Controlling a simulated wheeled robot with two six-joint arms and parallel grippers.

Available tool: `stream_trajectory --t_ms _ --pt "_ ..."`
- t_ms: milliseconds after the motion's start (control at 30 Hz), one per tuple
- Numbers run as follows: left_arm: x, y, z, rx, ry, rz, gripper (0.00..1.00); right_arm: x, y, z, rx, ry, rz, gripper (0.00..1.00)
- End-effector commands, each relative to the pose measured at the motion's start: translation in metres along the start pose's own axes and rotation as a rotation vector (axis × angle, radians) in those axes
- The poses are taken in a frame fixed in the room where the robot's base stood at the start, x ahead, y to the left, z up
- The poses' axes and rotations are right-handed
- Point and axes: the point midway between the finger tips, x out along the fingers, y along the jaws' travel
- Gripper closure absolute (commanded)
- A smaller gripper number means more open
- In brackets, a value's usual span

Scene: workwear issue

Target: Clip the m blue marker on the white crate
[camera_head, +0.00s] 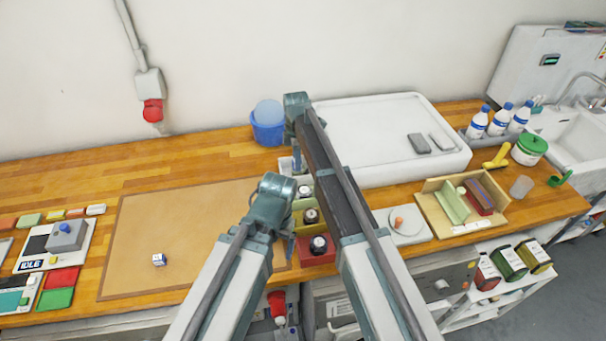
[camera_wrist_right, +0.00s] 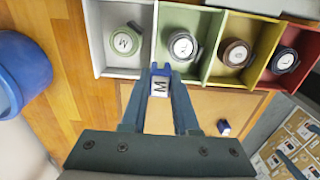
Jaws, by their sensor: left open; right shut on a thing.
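My right gripper (camera_wrist_right: 160,76) is shut on the m blue marker (camera_wrist_right: 159,88), a small blue clip with a white face lettered M. In the right wrist view it is at the front edge of the white crate (camera_wrist_right: 97,45), near its corner beside the green crate (camera_wrist_right: 212,58). I cannot tell whether it touches the wall. In the head view the right gripper (camera_head: 298,163) hides the marker and most of the white crate (camera_head: 286,165). My left gripper (camera_head: 268,205) is open, lower, over the mat's right side; its fingertips are hard to make out.
The yellow crate (camera_wrist_right: 228,75) and red crate (camera_wrist_right: 272,82) continue the row; each crate holds a round labelled item. Another blue-and-white marker (camera_head: 159,259) lies on the tan mat (camera_head: 130,225). A blue bucket (camera_head: 266,130) stands behind.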

Motion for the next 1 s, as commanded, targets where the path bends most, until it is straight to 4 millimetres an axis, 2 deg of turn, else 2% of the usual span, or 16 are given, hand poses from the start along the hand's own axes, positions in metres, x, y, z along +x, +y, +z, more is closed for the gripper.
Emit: stream_trajectory --t_ms 33,133,467,667,1000 --pt "-0.002 0.000 0.000 0.000 0.000 0.000 0.12 -0.002 0.008 -0.001 -0.006 0.000 0.000 1.00" --pt "-0.003 0.000 0.000 0.000 0.000 0.000 0.12 -0.003 0.013 -0.002 -0.013 0.000 0.000 1.00" --pt "0.000 0.000 0.000 0.000 0.000 0.000 0.12 0.000 0.014 -0.001 -0.016 0.000 0.000 1.00" --pt "0.010 0.001 -0.001 0.000 0.000 0.000 0.12 0.010 0.014 -0.001 -0.015 0.000 0.000 1.00" --pt "0.038 0.004 -0.002 0.001 0.000 0.000 0.12 0.038 0.014 -0.001 -0.015 0.000 0.000 1.00"
